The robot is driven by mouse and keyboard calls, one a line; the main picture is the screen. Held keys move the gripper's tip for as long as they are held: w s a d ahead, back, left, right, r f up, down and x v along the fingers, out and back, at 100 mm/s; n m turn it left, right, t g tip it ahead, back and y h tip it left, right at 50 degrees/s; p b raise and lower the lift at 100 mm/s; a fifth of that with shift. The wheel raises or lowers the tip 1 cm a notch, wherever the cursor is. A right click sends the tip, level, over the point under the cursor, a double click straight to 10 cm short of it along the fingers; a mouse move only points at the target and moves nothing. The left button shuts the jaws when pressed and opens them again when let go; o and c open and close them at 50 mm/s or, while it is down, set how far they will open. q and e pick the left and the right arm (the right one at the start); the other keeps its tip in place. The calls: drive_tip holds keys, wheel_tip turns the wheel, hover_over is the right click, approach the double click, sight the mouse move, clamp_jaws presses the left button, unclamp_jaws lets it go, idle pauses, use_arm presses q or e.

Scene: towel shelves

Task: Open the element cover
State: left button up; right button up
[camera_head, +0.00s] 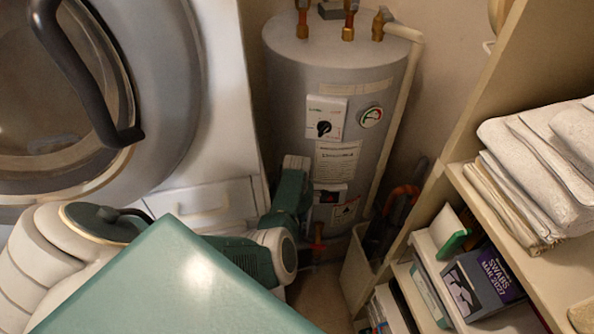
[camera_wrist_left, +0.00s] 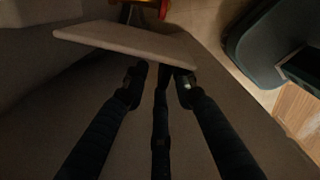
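The grey water heater (camera_head: 335,75) stands upright in the corner. A white panel with a black knob (camera_head: 323,128) is on its upper front, with a round gauge (camera_head: 371,116) beside it. A smaller dark-and-white panel (camera_head: 328,194) sits lower, partly hidden by my left wrist. My left gripper (camera_head: 306,192) is at the lower front of the tank, its fingers mostly hidden there. In the left wrist view the fingers (camera_wrist_left: 160,90) are apart, tips close to a pale flat plate (camera_wrist_left: 125,43). It may be the element cover; contact is unclear. My right gripper is not in view.
A washer with a round door (camera_head: 60,100) stands left of the tank. Shelves with folded towels (camera_head: 545,165) and boxes (camera_head: 480,285) are on the right. A narrow bin (camera_head: 357,270) stands between tank and shelves. A copper-coloured valve (camera_head: 318,236) is low on the tank.

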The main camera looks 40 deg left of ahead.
use_arm(q)
drive_tip(key=shift+d+r, duration=0.1)
drive_tip(key=shift+r, duration=0.3)
wheel_tip(320, 180, up, 11)
drive_tip(key=shift+r, duration=0.15)
idle(0.5)
